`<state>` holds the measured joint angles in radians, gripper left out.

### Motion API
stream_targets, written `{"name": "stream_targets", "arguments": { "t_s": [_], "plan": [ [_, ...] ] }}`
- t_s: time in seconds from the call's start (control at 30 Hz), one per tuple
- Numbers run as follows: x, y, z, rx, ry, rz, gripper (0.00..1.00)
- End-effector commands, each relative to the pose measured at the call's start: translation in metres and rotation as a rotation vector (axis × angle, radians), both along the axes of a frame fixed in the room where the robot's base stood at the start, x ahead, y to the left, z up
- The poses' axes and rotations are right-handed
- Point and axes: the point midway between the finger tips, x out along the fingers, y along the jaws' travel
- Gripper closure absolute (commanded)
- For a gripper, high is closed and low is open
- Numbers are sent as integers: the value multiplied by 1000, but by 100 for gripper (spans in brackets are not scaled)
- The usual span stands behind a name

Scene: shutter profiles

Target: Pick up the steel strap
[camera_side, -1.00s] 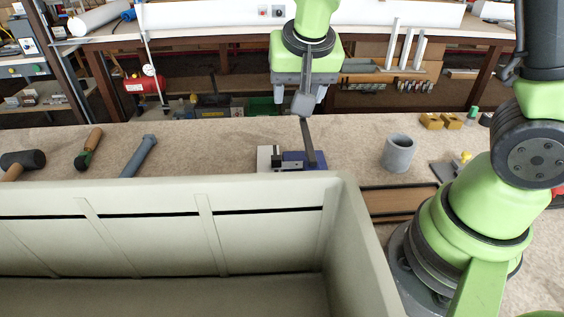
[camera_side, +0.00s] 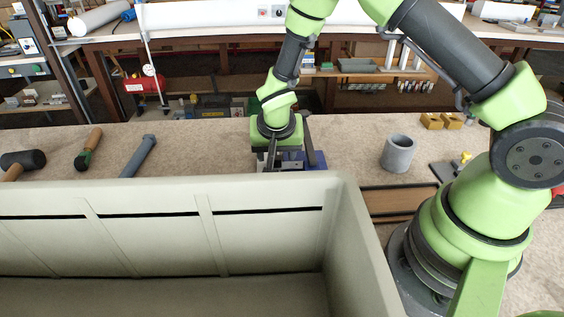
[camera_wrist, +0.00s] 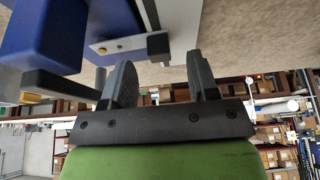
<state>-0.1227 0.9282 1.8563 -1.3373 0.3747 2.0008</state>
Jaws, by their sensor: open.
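A long dark bar, which looks like the steel strap (camera_side: 308,140), stands tilted upright at the blue-and-grey fixture (camera_side: 316,161) behind the big bin. A dark bar end, perhaps the same strap (camera_wrist: 62,85), sticks out beside the blue block in the wrist view. My gripper (camera_side: 280,155) is low over the fixture, just left of the strap. In the wrist view my gripper (camera_wrist: 160,60) has its two fingers apart, with nothing visible held between them. The side view partly hides the fingers and the fixture's lower part.
A large pale bin (camera_side: 120,195) fills the foreground, its far wall close in front of the fixture. A grey cup (camera_side: 398,153) stands to the right. A bolt (camera_side: 139,156), a green-and-wood handled tool (camera_side: 88,149) and a mallet (camera_side: 22,160) lie left.

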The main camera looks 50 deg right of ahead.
Motion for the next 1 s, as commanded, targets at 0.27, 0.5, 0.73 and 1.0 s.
{"name": "stream_targets", "arguments": {
  "t_s": [0.27, 0.5, 0.73, 1.0],
  "plan": [
    [7, -7, -22, 1, 0, -1, 46],
    [7, -7, -22, 0, 0, -1, 62],
    [7, -7, -22, 0, 0, 0, 99],
    [7, -7, -20, 1, -1, 0, 100]
  ]
}}
